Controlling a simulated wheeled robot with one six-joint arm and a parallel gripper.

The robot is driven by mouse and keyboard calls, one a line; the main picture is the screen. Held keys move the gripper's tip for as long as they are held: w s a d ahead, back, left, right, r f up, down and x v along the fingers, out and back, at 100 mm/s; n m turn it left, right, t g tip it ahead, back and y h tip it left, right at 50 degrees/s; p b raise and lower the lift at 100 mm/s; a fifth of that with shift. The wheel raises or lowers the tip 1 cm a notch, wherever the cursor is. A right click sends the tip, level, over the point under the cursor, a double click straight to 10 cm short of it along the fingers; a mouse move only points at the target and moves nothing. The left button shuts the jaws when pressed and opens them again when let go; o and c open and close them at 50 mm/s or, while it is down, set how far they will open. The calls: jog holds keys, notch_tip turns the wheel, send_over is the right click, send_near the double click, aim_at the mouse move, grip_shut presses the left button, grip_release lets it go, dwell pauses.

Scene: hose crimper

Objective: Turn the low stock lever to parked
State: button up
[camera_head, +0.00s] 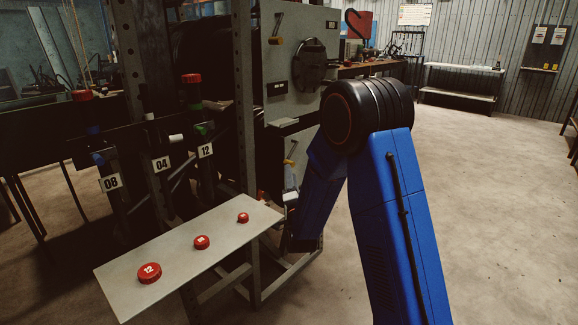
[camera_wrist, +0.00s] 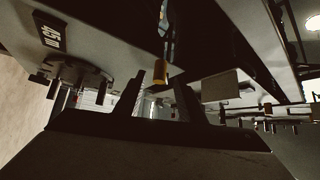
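A lower lever (camera_head: 291,155) with a pale stem and yellow grip is on the grey machine, just left of my blue arm in the head view. A similar lever (camera_head: 276,30) is higher on the same machine. In the wrist view, a lever's yellow grip (camera_wrist: 161,73) hangs ahead, in line with the gap between my fingers; I cannot tell for sure which lever it is. My gripper (camera_wrist: 162,98) is open, with its fingers spread and nothing visibly held. Whether it touches the grip is unclear.
A pale shelf (camera_head: 180,257) with several red caps (camera_head: 149,272) stands left of my arm. The grey machine (camera_head: 310,50) stands close behind. Concrete floor at right is clear.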

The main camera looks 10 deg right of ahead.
jog(key=shift+x, duration=3.1)
jog(key=shift+c, duration=0.6)
